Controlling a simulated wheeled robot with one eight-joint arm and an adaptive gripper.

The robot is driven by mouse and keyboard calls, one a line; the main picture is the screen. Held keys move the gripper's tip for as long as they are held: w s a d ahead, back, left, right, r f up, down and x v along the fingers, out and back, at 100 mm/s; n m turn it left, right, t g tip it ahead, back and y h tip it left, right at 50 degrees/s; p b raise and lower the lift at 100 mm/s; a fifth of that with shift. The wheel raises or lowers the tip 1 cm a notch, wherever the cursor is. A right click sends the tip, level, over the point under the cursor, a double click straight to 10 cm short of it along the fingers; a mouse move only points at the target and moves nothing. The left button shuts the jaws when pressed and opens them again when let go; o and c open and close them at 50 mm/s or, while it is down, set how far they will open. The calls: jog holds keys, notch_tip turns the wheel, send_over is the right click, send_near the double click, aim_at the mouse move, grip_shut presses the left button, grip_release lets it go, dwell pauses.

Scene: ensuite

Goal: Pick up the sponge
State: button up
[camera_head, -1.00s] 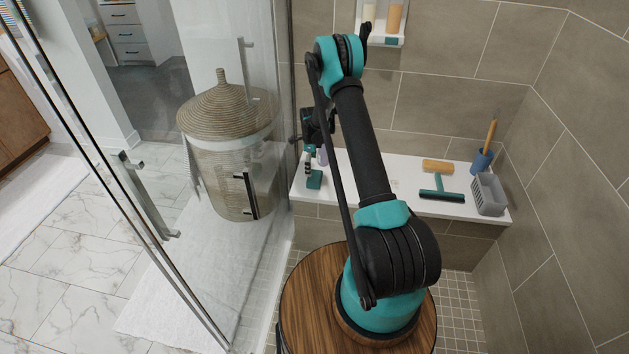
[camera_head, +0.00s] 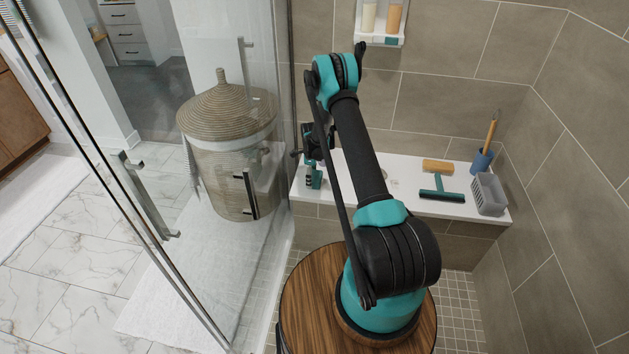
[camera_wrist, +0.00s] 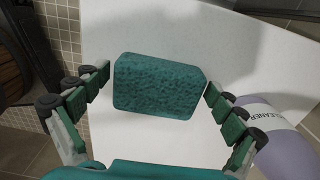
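The sponge (camera_wrist: 158,87) is a teal-green block with rounded corners. It lies on the white bench (camera_wrist: 205,35), and in the head view it is mostly hidden behind my gripper. My gripper (camera_wrist: 158,81) is open, with one green-padded finger at each short side of the sponge. The left fingertip is very close to the sponge's left edge and the right one is close to its right edge. I cannot tell whether either touches. In the head view my gripper (camera_head: 313,175) is low over the bench's left end.
Farther right on the bench are a wooden-backed brush (camera_head: 437,166), a squeegee (camera_head: 441,190), a grey basket (camera_head: 489,195) and a blue cup (camera_head: 482,161). A wicker hamper (camera_head: 228,150) stands left of the bench.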

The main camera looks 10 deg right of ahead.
jog(key=c, duration=0.6)
jog(key=shift+r, duration=0.1)
notch_tip(320, 180, up, 20)
dwell(0.4)
